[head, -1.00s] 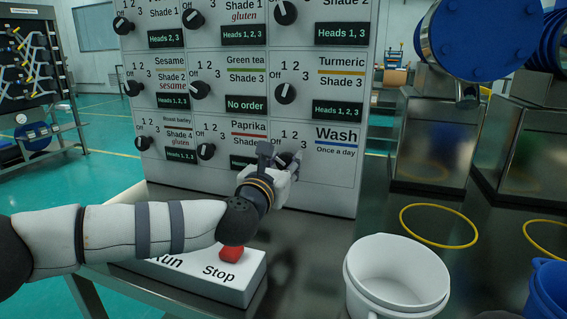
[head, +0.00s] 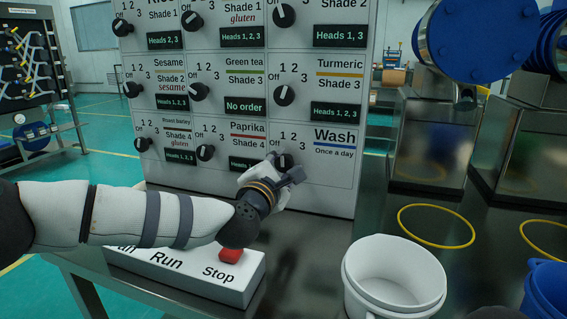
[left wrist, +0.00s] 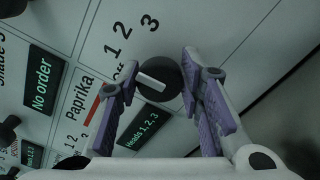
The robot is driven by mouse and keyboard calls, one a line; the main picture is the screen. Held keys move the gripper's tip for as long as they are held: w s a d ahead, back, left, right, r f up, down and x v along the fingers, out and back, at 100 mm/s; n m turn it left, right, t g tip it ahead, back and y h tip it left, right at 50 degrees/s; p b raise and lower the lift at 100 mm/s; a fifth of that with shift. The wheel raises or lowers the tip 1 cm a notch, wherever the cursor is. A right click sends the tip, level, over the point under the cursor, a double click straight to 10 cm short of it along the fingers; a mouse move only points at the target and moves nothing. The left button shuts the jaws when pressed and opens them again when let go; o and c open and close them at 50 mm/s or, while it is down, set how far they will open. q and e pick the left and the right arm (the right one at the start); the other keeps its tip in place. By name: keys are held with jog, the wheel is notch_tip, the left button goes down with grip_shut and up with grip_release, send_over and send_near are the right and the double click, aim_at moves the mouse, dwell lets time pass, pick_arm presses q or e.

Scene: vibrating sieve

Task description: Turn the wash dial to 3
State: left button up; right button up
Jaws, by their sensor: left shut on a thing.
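The wash dial (head: 286,160) is a black round knob in the lower right cell of the grey panel, left of the Wash label (head: 336,135). My left gripper (head: 285,167) is at this dial, its fingers partly covering it in the head view. In the left wrist view the two purple-padded fingers (left wrist: 160,82) are on either side of the dial (left wrist: 153,76), shut on it. The dial's white line slants toward the partly hidden Off mark, away from the 3 (left wrist: 150,23). My right gripper is not in view.
Other dials, such as the turmeric dial (head: 284,95) and paprika dial (head: 206,152), are nearby. The Run/Stop box (head: 190,275) with a red button (head: 231,254) lies below my left arm. A white bucket (head: 394,280) stands at right on the dark table.

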pick_arm(q)
jog(key=m+p, duration=0.1)
jog(key=m, duration=0.5)
jog(key=shift+r, duration=0.1)
jog(key=m+p, duration=0.1)
jog(key=m, duration=0.3)
jog(key=shift+f+m+p, duration=0.25)
jog(key=shift+m+p, duration=0.15)
jog(key=shift+m, duration=0.8)
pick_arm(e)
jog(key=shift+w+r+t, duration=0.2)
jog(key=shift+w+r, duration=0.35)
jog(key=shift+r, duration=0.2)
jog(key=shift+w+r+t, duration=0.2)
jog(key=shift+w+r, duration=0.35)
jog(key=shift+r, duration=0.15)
pick_arm(q)
jog(key=o, duration=1.2)
jog(key=shift+c, duration=0.2)
jog(key=shift+s, duration=0.1)
